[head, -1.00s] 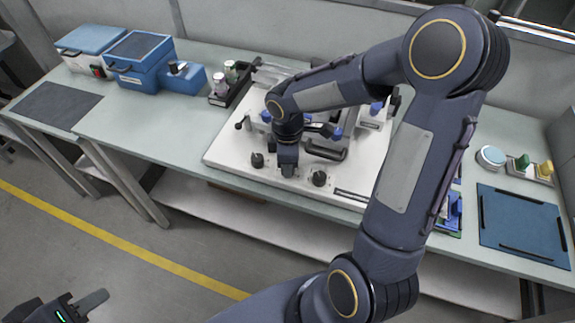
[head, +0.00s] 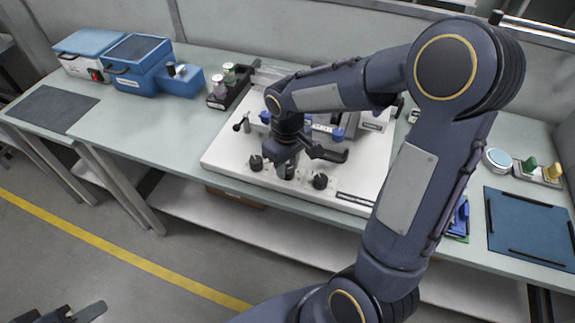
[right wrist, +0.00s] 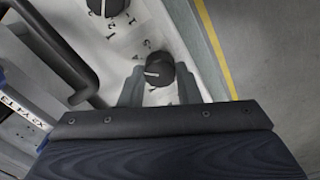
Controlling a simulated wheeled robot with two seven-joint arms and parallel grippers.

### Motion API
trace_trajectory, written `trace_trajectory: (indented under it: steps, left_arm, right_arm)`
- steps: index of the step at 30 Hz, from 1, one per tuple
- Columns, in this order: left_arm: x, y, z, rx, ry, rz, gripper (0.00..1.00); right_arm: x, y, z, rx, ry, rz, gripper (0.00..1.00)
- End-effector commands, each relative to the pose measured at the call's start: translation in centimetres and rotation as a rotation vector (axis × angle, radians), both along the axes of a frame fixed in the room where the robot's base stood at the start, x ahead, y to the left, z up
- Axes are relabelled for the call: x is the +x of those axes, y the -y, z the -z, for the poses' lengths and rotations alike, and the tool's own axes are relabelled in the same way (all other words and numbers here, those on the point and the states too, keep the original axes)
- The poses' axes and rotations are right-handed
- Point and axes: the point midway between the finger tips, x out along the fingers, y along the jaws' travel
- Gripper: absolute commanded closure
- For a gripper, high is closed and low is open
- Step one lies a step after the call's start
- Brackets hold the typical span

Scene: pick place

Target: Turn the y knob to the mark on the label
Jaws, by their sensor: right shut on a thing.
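My right gripper (head: 287,172) points down at the front of the white panel (head: 229,151), between two black knobs, one to its left (head: 256,163) and one to its right (head: 320,181). In the right wrist view its fingers (right wrist: 158,90) are shut on a black knob (right wrist: 160,68) with a white pointer line. Printed characters lie around this knob, partly hidden by the fingers. Another black knob (right wrist: 108,5), with numbers near it, is at the top edge. I cannot read which knob is labelled y. My left gripper (head: 88,312) shows only partly at the bottom left.
A black handle (right wrist: 75,60) rises beside the held knob. Blue boxes (head: 138,70) and a black rack with bottles (head: 222,95) stand to the left. A blue mat (head: 528,225) lies at the right.

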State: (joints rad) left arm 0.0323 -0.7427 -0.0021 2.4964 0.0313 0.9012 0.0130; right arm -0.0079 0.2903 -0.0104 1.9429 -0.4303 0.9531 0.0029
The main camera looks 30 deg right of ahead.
Motion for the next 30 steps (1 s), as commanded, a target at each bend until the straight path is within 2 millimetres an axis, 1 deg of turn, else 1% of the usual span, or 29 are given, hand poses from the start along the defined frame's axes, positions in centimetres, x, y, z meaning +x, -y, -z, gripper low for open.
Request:
trace_trajectory:
  steps: [9, 21, 22, 26, 30]
  left_arm:
    - [0.01, 0.01, 0.20, 0.000, 0.000, 0.000, 0.64]
    - [0.00, 0.00, 0.19, 0.000, 0.000, 0.000, 0.64]
    - [0.00, 0.00, 0.19, 0.000, 0.000, 0.000, 0.64]
    - [0.00, 0.00, 0.20, 0.000, 0.000, 0.000, 0.64]
    - [0.00, 0.00, 0.21, 0.000, 0.000, 0.000, 0.64]
  right_arm:
    - [-0.03, 0.06, -0.04, 0.000, -0.001, 0.070, 0.93]
    - [-0.03, 0.06, -0.05, -0.001, -0.002, 0.073, 0.93]
    - [-0.03, 0.06, -0.05, -0.001, -0.001, 0.073, 0.66]
    - [-0.02, 0.05, -0.04, 0.000, -0.001, 0.072, 0.49]
    - [-0.01, 0.03, -0.02, 0.000, -0.001, 0.072, 0.48]
